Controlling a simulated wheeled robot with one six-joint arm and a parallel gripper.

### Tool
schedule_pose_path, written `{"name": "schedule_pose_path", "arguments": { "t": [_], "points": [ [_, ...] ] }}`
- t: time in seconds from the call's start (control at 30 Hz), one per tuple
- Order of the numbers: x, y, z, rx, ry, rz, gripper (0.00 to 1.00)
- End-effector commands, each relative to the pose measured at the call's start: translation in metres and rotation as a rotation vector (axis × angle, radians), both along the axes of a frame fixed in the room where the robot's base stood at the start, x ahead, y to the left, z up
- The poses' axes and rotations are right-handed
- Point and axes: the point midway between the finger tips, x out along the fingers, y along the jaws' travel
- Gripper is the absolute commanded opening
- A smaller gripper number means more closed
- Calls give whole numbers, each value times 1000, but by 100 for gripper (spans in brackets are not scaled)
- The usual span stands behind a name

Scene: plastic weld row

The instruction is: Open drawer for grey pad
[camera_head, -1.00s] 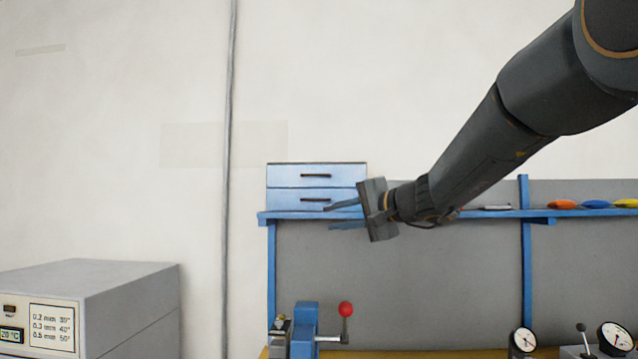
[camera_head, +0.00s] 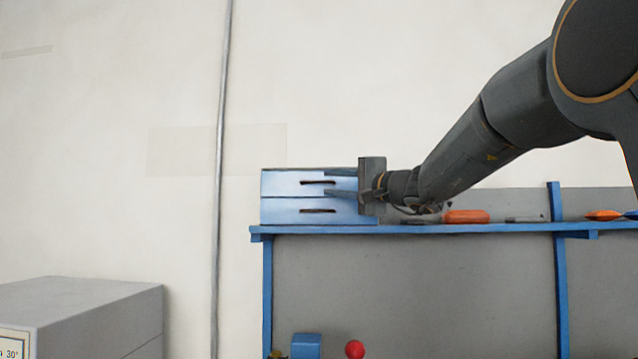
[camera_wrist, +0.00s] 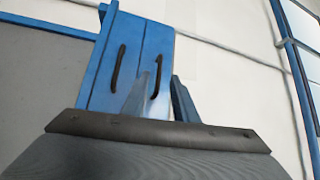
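A small blue two-drawer cabinet stands on the shelf in the head view. Its upper drawer (camera_head: 282,183) and lower drawer (camera_head: 282,211) look shut, each with a dark bar handle. My gripper (camera_head: 325,182) is open and empty in front of the upper drawer, its fingers above and below the upper handle (camera_head: 317,182). In the wrist view, the upper handle (camera_wrist: 157,76) shows between the fingertips (camera_wrist: 160,76), partly overlapped by one finger; the lower handle (camera_wrist: 118,68) is left of it. Contact cannot be told. No grey pad is visible.
The blue shelf (camera_head: 400,230) runs along a grey back panel (camera_head: 410,290). An orange item (camera_head: 466,216) lies on it to the right. A red knob (camera_head: 354,349) is below, and a grey cabinet (camera_head: 80,300) stands lower left.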

Motion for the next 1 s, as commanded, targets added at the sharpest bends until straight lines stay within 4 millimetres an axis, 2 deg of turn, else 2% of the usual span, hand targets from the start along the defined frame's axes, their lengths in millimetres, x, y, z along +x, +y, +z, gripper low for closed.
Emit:
{"name": "schedule_pose_path", "arguments": {
  "t": [0.2, 0.4, 0.77, 0.93, 1.0],
  "points": [
    [26, 21, 5, -1, 2, -3, 26],
    [41, 36, 8, -1, 1, -4, 26],
    [45, 43, 8, -1, 1, -1, 26],
    [45, 43, 8, -2, 1, -1, 0],
    [45, 42, 8, -1, 1, -1, 0]
  ]
}}
